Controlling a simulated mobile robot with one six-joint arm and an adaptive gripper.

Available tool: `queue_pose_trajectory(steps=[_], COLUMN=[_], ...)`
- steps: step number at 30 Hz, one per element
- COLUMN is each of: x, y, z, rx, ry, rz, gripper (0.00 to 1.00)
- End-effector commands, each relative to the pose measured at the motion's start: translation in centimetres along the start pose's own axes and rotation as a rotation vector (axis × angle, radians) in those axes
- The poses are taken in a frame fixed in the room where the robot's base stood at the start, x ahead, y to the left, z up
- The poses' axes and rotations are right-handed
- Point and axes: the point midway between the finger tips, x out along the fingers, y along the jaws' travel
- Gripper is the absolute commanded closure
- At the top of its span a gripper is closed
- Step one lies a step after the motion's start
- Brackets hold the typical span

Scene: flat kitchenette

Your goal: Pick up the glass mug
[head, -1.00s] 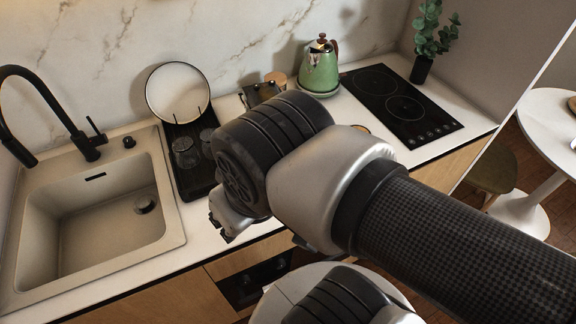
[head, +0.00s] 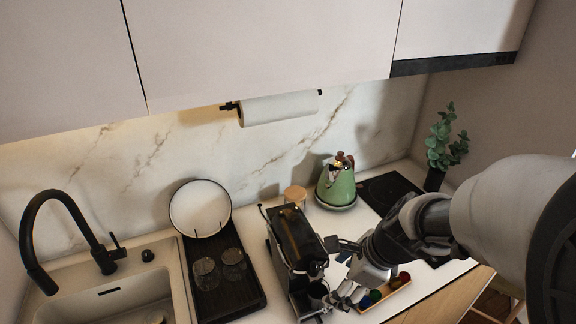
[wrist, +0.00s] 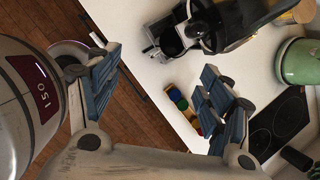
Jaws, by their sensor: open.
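Two clear glass vessels, likely glass mugs, stand on the black drying tray (head: 228,291) in the head view: one on the left (head: 205,272) and one on the right (head: 233,262). I cannot make out handles. Neither shows in the wrist view. My gripper (head: 346,270) is over the counter to their right, beside the black coffee machine (head: 297,236). In the wrist view my gripper (wrist: 160,87) has its fingers wide apart with nothing between them. The counter edge and wooden floor lie below it.
A tray of coloured capsules (wrist: 183,106) lies near the fingers. The green kettle (head: 336,184) and black cooktop (head: 388,187) are behind. A white plate (head: 200,208) stands in the rack. The sink (head: 75,300) is at left, with cabinets (head: 260,50) above.

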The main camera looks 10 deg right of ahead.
Motion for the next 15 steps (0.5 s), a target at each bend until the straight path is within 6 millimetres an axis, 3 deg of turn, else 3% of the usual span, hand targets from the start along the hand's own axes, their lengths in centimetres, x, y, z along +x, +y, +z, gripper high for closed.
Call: queue_pose_trajectory(steps=[3, 6, 15], x=[1.1, 1.9, 7.9], y=[-1.4, -1.9, -1.9], z=[-1.1, -1.5, -1.8], rx=[0.259, 0.363, 0.391], ry=[-0.003, -0.004, -0.003], rz=[0.009, 0.008, 0.011], gripper=[0.27, 0.27, 0.27])
